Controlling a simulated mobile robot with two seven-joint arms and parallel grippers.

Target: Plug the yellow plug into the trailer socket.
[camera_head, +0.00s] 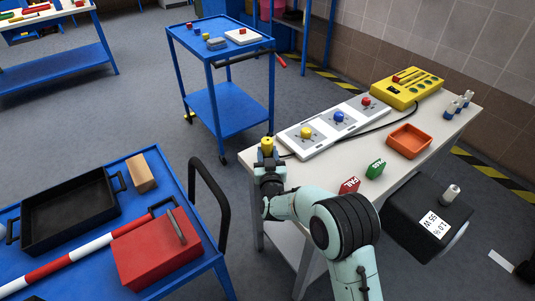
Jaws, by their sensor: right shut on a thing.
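My right gripper (268,164) is shut on the yellow plug (267,146), at the left edge of the white table (408,177). The plug stands up above the fingers, and its lower part is hidden by them. A row of white panels lies on the table to the right of the gripper: one with a yellow knob-like piece (306,132), one with a blue piece (338,117) and one with a red piece (366,101). I cannot tell which fitting is the trailer socket. My left gripper is not in view.
A yellow control box (408,89), an orange tray (409,140), a red block (349,187) and a green block (375,168) are on the table. A dark cable (375,128) runs beside the panels. A blue cart (188,284) with a red box (157,248) stands left.

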